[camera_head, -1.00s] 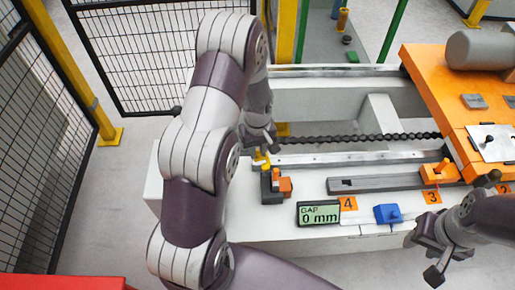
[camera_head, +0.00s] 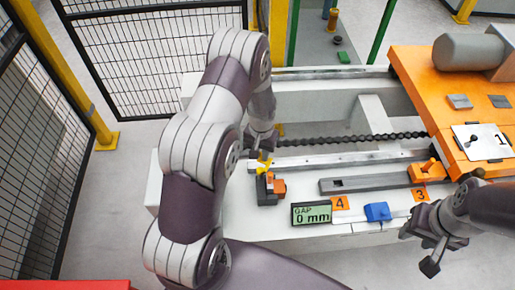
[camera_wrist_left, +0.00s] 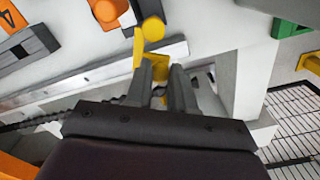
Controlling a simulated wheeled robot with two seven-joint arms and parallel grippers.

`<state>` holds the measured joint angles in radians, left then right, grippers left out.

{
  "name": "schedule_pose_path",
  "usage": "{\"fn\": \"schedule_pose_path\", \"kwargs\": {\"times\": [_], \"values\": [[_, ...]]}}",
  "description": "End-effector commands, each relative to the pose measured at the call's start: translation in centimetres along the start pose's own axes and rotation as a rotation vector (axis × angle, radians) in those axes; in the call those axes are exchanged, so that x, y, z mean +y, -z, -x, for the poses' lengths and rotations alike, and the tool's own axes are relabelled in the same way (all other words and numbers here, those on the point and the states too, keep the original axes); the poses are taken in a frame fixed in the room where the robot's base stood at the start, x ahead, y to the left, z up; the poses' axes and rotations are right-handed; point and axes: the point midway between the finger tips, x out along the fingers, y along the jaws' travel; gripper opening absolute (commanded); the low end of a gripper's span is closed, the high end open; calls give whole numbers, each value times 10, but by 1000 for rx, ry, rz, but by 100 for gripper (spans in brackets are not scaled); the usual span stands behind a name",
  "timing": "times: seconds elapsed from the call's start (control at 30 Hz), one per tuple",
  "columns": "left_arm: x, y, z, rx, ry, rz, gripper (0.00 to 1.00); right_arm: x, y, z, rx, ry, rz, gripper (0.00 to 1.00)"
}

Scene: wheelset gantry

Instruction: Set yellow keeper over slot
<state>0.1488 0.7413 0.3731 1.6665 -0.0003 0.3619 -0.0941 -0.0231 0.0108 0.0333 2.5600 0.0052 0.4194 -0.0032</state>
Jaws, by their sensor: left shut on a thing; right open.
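My left gripper (camera_head: 264,150) is shut on the yellow keeper (camera_head: 264,163), just above and behind a dark block (camera_head: 263,188) with an orange piece (camera_head: 279,187). In the left wrist view the keeper (camera_wrist_left: 152,30) shows beyond the fingertips (camera_wrist_left: 158,75), with a round orange part (camera_wrist_left: 105,10) beside it. I cannot tell whether the keeper touches the block. A grey bar (camera_head: 370,183) to the right has a small dark slot near its left end. My right gripper (camera_head: 432,248) is open and empty at the front right.
A display (camera_head: 311,213) reads GAP 0 mm. A blue block (camera_head: 377,211) and an orange block (camera_head: 428,172) sit to the right. A dark chain (camera_head: 350,140) and a metal rail (camera_head: 345,160) run behind. A mesh fence (camera_head: 45,150) stands at left.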

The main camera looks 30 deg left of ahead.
Motion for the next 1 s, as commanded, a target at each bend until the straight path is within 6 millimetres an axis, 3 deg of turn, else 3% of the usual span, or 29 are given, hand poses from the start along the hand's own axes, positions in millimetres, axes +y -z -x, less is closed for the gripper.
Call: {"fn": "schedule_pose_path", "kwargs": {"times": [1.0], "values": [[35,-2,2,4,2,-907,0,0,4,37,0,0,0,43]]}}
